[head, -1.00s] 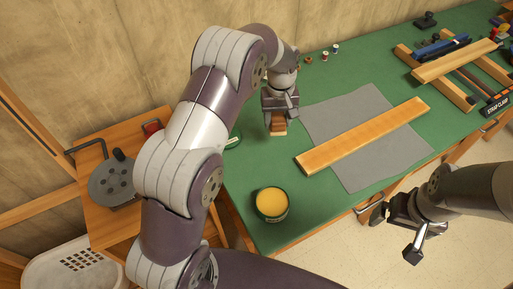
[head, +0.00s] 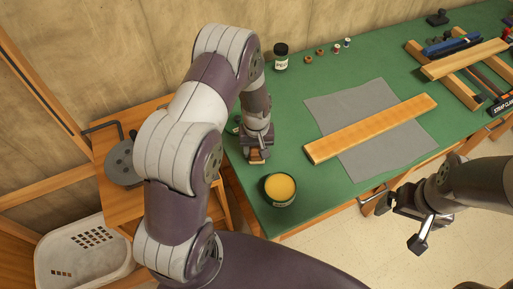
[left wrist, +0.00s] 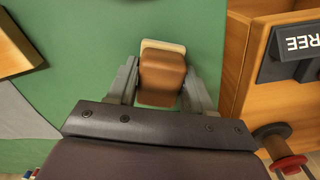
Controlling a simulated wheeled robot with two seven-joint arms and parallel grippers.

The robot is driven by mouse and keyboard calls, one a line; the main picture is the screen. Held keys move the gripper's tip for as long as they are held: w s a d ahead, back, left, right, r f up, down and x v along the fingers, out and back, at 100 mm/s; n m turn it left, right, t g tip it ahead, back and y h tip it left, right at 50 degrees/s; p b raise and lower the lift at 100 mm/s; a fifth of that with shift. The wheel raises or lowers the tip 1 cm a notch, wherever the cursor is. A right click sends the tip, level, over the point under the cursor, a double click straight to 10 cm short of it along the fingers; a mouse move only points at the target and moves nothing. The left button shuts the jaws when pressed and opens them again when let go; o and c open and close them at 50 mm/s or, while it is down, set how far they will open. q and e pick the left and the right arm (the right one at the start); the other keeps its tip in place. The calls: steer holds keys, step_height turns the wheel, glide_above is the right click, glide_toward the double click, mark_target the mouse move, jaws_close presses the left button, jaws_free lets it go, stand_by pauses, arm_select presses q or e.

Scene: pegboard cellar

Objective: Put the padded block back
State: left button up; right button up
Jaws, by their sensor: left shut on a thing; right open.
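The padded block (left wrist: 162,80) is a small brown block with a pale pad along its far edge. My left gripper (head: 257,154) is shut on it, with a finger on each side in the left wrist view. In the head view only a little of the block (head: 257,158) shows under the gripper, over the left end of the green bench top. I cannot tell whether it touches the bench. My right gripper (head: 398,222) is open and empty, off the bench's front edge at the right.
An open tin with yellow contents (head: 279,189) stands close to the left gripper. A dark jar (head: 281,57) stands behind it. A wooden board (head: 370,128) lies across a grey cloth (head: 340,102). A wooden side stand (head: 118,203) adjoins the bench at the left.

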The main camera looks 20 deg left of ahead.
mark_target(256, 149)
arm_select(q)
steer(key=shift+f, duration=0.15)
steer(key=o, duration=0.9)
step_height(256, 149, up, 12)
steer(key=b, duration=0.1)
steer(key=s+r+m, duration=0.1)
steer(key=s, duration=0.3)
steer(key=s+d+r+m+t, duration=0.1)
steer(key=s+r+m, duration=0.1)
steer(key=s, duration=0.3)
steer(key=s+d+r+m, duration=0.1)
steer(key=s+r+m, duration=0.1)
steer(key=s, duration=0.2)
steer(key=shift+s+d+r, duration=0.2)
steer(key=shift+d, duration=0.05)
